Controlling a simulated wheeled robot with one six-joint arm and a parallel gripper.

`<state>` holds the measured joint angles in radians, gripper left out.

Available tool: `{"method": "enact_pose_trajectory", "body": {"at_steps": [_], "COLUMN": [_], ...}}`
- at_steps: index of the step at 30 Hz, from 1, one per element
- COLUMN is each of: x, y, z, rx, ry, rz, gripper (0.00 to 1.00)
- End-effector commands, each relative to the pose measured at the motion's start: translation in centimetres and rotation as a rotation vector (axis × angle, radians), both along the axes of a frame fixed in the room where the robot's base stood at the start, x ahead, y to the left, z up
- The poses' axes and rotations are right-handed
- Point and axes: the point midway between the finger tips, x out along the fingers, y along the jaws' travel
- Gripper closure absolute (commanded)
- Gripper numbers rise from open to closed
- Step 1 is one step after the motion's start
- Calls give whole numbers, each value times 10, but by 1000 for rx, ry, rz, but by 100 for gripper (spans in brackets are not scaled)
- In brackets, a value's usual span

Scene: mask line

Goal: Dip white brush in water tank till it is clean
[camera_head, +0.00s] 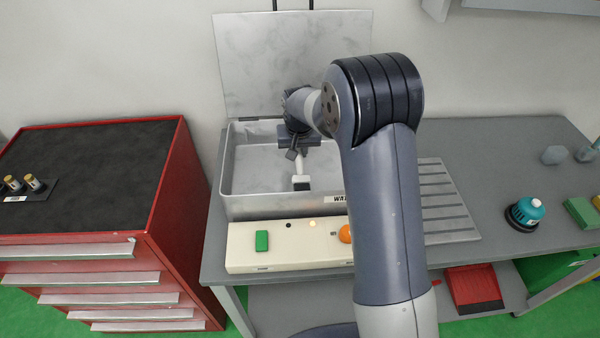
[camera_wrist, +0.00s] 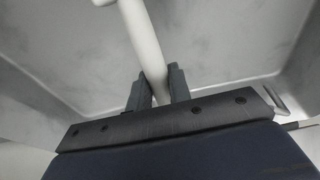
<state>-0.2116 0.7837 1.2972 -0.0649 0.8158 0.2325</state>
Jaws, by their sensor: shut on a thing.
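The water tank (camera_head: 228,203) is a grey metal box with its lid (camera_head: 280,60) raised against the wall. My gripper (camera_head: 295,152) is over the tank, and in the wrist view my gripper (camera_wrist: 157,88) is shut on the handle of the white brush (camera_wrist: 143,38). In the head view the white brush (camera_head: 303,172) hangs down from my gripper, with a dark band near its lower end. The brush end is inside the tank's outline; whether it touches the water, I cannot tell. My arm hides the right part of the tank.
A cream control panel with a green button (camera_head: 262,241) and an orange knob (camera_head: 345,233) stands before the tank. A ribbed draining area (camera_head: 447,205) lies right of it. A teal-topped object (camera_head: 526,209) stands further right. A red drawer cabinet (camera_head: 180,190) is at left.

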Motion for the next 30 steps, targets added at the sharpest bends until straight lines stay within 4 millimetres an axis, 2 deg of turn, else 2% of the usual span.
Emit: {"method": "enact_pose_trajectory", "body": {"at_steps": [1, 30], "x": [0, 0], "y": [0, 0], "z": [7, 85], "rx": [0, 0], "ry": [-1, -1], "rz": [0, 0], "gripper": [100, 100]}}
